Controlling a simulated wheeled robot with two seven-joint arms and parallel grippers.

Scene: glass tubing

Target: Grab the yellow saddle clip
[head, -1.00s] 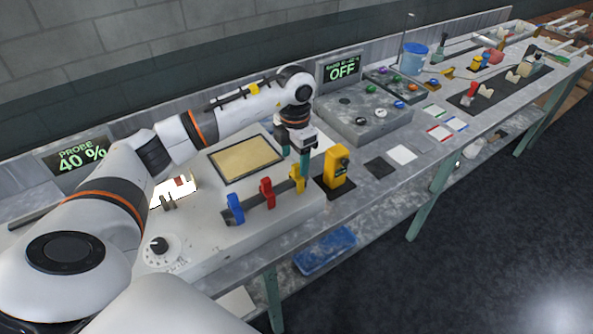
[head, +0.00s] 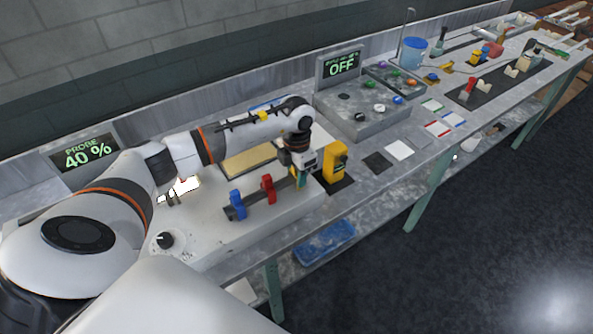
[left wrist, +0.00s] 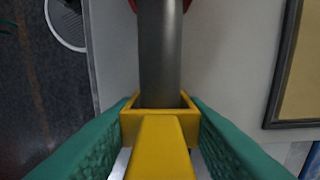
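The yellow saddle clip (left wrist: 160,145) sits on a dark round bar in the left wrist view, its collar around the bar and its block facing my camera. My left gripper (head: 300,182) is down at the near-right end of the bar in the head view and mostly hides the clip there. In the left wrist view its two teal fingers (left wrist: 160,112) stand on either side of the clip. No clear gap shows at the tips, but I cannot tell whether they press on it. My right gripper is not in view.
A blue clip (head: 237,203) and a red clip (head: 268,188) sit on the same bar. A yellow device (head: 336,162) stands on a dark pad close to the right of my gripper. A tan panel (head: 248,160) lies behind the bar. A grey box (head: 365,118) stands farther back.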

